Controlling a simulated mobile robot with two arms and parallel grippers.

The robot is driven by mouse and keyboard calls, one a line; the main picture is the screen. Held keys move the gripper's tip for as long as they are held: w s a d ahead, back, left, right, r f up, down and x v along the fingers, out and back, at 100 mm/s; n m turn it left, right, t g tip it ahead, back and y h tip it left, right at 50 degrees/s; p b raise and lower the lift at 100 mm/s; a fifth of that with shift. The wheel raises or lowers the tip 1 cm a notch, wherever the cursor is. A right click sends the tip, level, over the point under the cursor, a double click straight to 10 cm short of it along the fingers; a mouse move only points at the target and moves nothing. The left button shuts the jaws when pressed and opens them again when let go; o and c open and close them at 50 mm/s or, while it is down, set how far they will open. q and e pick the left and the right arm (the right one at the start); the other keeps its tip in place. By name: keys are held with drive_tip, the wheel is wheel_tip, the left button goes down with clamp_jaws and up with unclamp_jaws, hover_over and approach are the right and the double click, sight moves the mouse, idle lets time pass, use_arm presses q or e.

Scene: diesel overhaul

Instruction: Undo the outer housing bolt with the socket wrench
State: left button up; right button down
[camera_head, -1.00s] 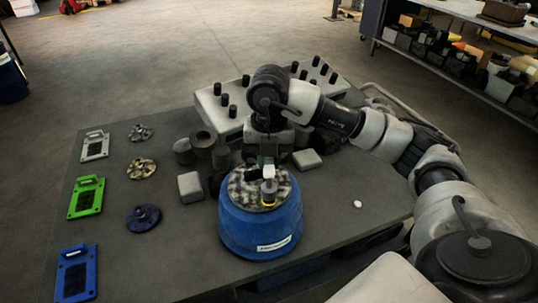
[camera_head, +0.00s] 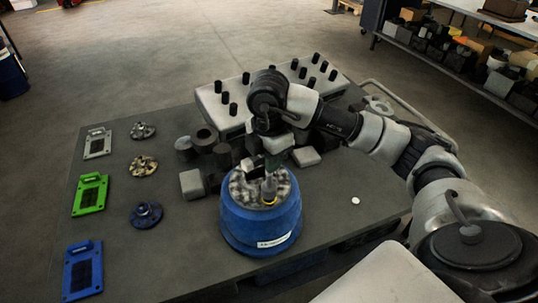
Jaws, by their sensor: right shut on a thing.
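The blue round housing (camera_head: 258,226) stands on the dark table, with a grey, knobbly top face (camera_head: 242,190). My right gripper (camera_head: 268,162) is above it, shut on the socket wrench (camera_head: 269,186), which points down onto the housing's top. A yellow ring (camera_head: 269,203) shows at the wrench's lower end. The bolt under the socket is hidden, so I cannot tell whether the socket sits on it. My left gripper is not in view.
Behind the housing are dark cylinders (camera_head: 203,140), grey blocks (camera_head: 192,184) and a light block with several black pegs (camera_head: 234,108). Grey, green (camera_head: 90,195) and blue plates (camera_head: 83,270) and three flanged parts (camera_head: 146,214) lie at left.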

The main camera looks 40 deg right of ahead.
drive_tip(key=m+p, duration=0.1)
drive_tip(key=m, duration=0.3)
drive_tip(key=shift+r, duration=0.1)
drive_tip(key=m+p, duration=0.2)
drive_tip(key=m, duration=0.2)
drive_tip(key=m+p, duration=0.1)
drive_tip(key=p, duration=0.4)
drive_tip(key=shift+a+r, duration=0.1)
drive_tip(key=shift+r, duration=0.1)
drive_tip(key=shift+f+p, duration=0.2)
drive_tip(key=shift+p, duration=0.25)
drive_tip(key=shift+f, duration=0.1)
drive_tip(key=shift+f, duration=0.1)
